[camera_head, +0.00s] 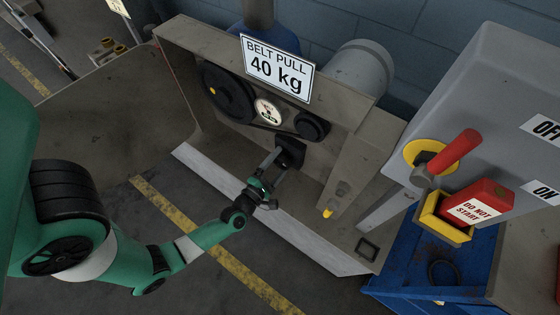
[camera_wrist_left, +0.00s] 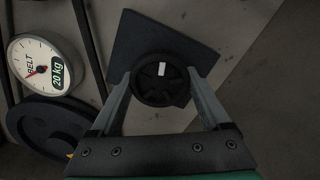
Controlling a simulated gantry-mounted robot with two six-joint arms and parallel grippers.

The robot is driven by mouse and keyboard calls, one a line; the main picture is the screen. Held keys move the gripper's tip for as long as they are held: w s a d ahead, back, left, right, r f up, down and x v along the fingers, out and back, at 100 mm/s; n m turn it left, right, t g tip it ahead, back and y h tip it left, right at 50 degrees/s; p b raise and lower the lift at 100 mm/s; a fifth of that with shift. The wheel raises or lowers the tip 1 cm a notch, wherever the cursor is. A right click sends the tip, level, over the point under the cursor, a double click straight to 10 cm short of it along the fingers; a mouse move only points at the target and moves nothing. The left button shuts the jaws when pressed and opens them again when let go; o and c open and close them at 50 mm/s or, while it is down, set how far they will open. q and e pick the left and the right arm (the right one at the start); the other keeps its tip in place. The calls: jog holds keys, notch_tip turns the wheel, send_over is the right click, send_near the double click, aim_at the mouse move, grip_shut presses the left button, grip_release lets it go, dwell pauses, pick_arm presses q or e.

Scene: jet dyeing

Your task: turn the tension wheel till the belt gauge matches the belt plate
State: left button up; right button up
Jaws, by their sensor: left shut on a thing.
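The white belt plate (camera_head: 277,68) reads "BELT PULL 40 kg" above the belt guard. The round belt gauge (camera_head: 268,111) sits below it; in the left wrist view the gauge (camera_wrist_left: 45,66) reads "BELT 20 kg" and has a red needle. The tension wheel (camera_wrist_left: 160,91) is a small dark spoked knob with a white mark near its upper rim, in front of a black square plate (camera_wrist_left: 152,33). My left gripper (camera_head: 281,158) is shut on the wheel, one finger at each side. In the head view the gripper mostly hides the wheel. My right gripper is not in view.
Two black pulleys, a large one (camera_head: 228,93) and a small one (camera_head: 312,126), flank the gauge. A grey switch box with a red lever (camera_head: 454,151) and a red "DO NOT START" tag (camera_head: 474,207) stands at right. A light ledge (camera_head: 268,213) runs below my left forearm.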

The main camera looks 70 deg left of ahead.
pick_arm(q)
jog(key=shift+r+m, duration=0.1)
jog(key=shift+m, duration=0.2)
jog(key=shift+c, duration=0.2)
